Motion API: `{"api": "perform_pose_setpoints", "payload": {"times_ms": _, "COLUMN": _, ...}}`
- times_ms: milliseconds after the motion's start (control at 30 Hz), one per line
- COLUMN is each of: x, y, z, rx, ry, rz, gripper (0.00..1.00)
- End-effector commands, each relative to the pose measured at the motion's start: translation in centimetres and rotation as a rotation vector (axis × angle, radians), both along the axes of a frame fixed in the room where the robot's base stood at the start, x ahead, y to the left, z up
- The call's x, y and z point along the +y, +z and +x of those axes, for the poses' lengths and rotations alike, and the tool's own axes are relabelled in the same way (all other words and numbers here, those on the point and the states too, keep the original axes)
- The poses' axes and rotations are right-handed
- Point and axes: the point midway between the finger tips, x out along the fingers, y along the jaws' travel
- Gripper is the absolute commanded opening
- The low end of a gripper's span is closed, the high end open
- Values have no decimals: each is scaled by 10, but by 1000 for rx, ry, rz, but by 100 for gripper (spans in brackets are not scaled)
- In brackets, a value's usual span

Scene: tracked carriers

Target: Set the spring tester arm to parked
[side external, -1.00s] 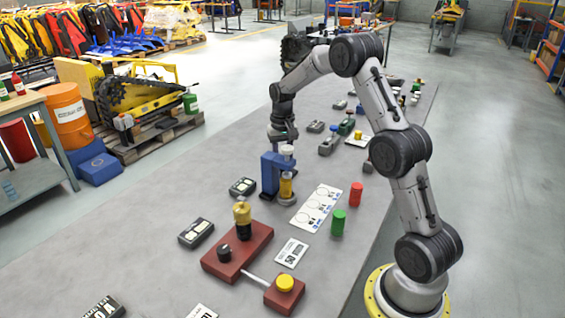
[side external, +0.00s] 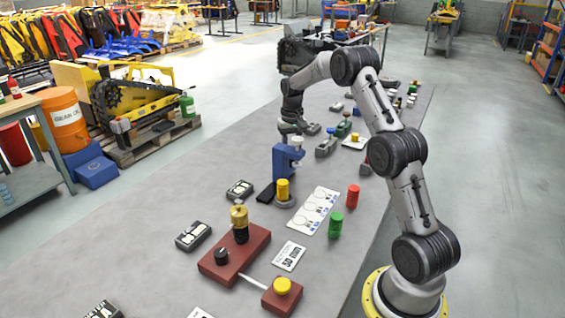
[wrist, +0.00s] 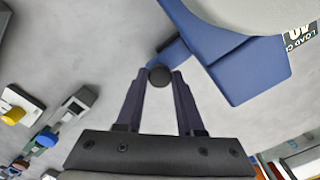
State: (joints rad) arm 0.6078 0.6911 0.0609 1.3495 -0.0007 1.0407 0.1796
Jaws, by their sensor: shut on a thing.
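The spring tester is a blue stand (side external: 283,165) in the middle of the table. A yellow cylinder (side external: 283,190) stands upright on its round grey base. Its blue arm reaches toward the back right, with a pale cylindrical head (side external: 297,141) on it. My gripper (side external: 291,128) is behind the stand's top, its fingertips largely hidden in the side view. In the wrist view, the fingers are shut on a dark round knob (wrist: 160,75) joined to the blue arm (wrist: 225,55).
A red base with a brass piece (side external: 239,216) stands in front, beside a printed white card (side external: 314,210). Green (side external: 336,225) and red (side external: 353,196) cylinders stand at the right. Several small devices lie behind my gripper. The table's left side is largely clear.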

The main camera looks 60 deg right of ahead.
Motion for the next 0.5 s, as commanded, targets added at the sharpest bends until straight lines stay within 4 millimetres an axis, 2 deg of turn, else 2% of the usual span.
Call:
{"api": "perform_pose_setpoints", "payload": {"times_ms": 100, "x": -21, "y": 1, "z": 1, "rx": -4, "ry": -2, "rz": -3, "gripper": 0}}
{"api": "perform_pose_setpoints", "payload": {"times_ms": 200, "x": -29, "y": 2, "z": 1, "rx": -4, "ry": 1, "rz": -2, "gripper": 0}}
{"api": "perform_pose_setpoints", "payload": {"times_ms": 500, "x": -33, "y": 2, "z": 1, "rx": -6, "ry": 1, "rz": -8, "gripper": 0}}
